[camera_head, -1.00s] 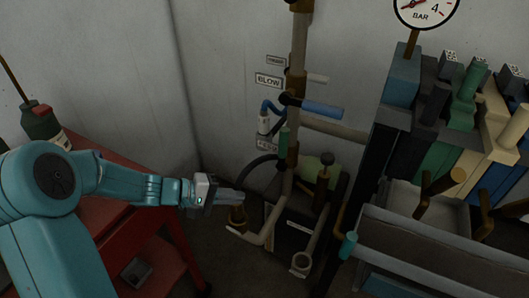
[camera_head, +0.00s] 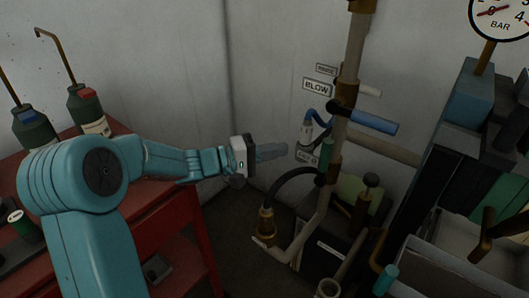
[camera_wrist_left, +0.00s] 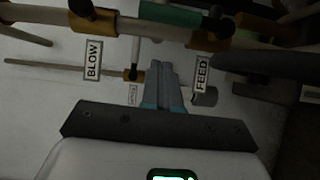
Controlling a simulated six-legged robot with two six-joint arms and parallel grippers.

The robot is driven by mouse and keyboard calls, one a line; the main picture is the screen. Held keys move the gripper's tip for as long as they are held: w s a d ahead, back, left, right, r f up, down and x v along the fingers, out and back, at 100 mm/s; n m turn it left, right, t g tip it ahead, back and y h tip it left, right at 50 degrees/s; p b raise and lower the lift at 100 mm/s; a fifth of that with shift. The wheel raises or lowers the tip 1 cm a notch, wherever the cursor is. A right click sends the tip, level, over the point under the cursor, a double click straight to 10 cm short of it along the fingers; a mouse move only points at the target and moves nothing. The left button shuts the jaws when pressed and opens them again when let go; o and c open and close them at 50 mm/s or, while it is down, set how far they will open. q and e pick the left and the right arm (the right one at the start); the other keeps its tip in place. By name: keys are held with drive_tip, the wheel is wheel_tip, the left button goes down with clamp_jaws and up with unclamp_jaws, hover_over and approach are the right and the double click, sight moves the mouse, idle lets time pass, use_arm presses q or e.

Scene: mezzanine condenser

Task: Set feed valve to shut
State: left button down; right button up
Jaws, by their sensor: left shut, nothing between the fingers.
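The feed valve has a green lever (camera_head: 326,155) standing up along the vertical pipe, above a brass body (camera_head: 334,172). Its FEED label (camera_head: 307,155) is just left of it, partly hidden by a small fitting. In the left wrist view the green lever (camera_wrist_left: 170,14) lies along the pipe at the top, beside a brass body (camera_wrist_left: 212,38) and the FEED label (camera_wrist_left: 201,73). My left gripper (camera_head: 285,150) is shut and empty, left of the FEED label and apart from the lever. Its closed fingers (camera_wrist_left: 161,72) show mid-picture in the left wrist view. My right gripper is not in view.
A blue lever (camera_head: 370,122) by the BLOW label (camera_head: 316,86) sticks out to the right above the feed valve. A black hose (camera_head: 285,182) curves below my gripper. A red cart (camera_head: 165,225) with bottles stands left. A pressure gauge (camera_head: 500,14) is at top right.

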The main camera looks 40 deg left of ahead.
sight(324, 160)
use_arm(q)
drive_tip(key=w+d, duration=0.3)
drive_tip(key=d, duration=0.3)
drive_tip(key=shift+w, duration=0.4)
drive_tip(key=shift+d+f, duration=0.1)
